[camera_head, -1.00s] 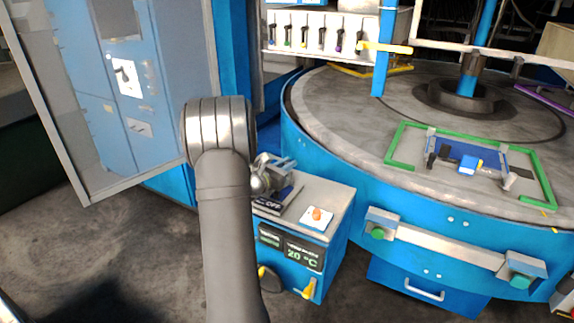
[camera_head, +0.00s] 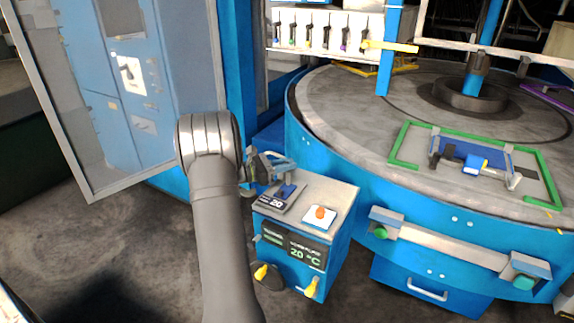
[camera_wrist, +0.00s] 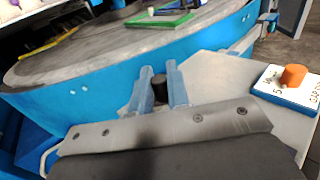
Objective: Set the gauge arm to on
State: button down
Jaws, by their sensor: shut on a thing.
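A blue lever-like piece (camera_head: 287,190), perhaps the gauge arm, stands on a dark plate (camera_head: 268,208) on top of the white and blue control box (camera_head: 335,203). The small lettering on the plate's front is too small to read surely. My gripper (camera_head: 280,163) is just above and behind this piece, over the back left of the box top. In the wrist view its fingers (camera_wrist: 160,92) are closed around a dark cylindrical knob (camera_wrist: 160,86). I cannot tell how the knob joins the blue piece.
An orange knob (camera_head: 320,212) on a white plate sits at the right of the box top, clear of my gripper. The box's display (camera_head: 292,249) reads 20 °C. The large round table (camera_head: 350,120) stands close behind. A glass door (camera_head: 150,100) is at left.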

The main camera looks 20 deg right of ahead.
dwell(0.3)
jog(key=c, duration=1.5)
grip_release()
jog(key=shift+o, duration=0.2)
jog(key=s+a, duration=0.1)
jog(key=a, duration=1.6)
jog(key=shift+s+a, duration=0.15)
jog(key=shift+a, duration=0.05)
jog(key=d, duration=0.5)
jog(key=w+d, duration=0.1)
jog(key=d, duration=1.1)
jog(key=shift+w+d, duration=0.15)
jog(key=shift+d, duration=0.05)
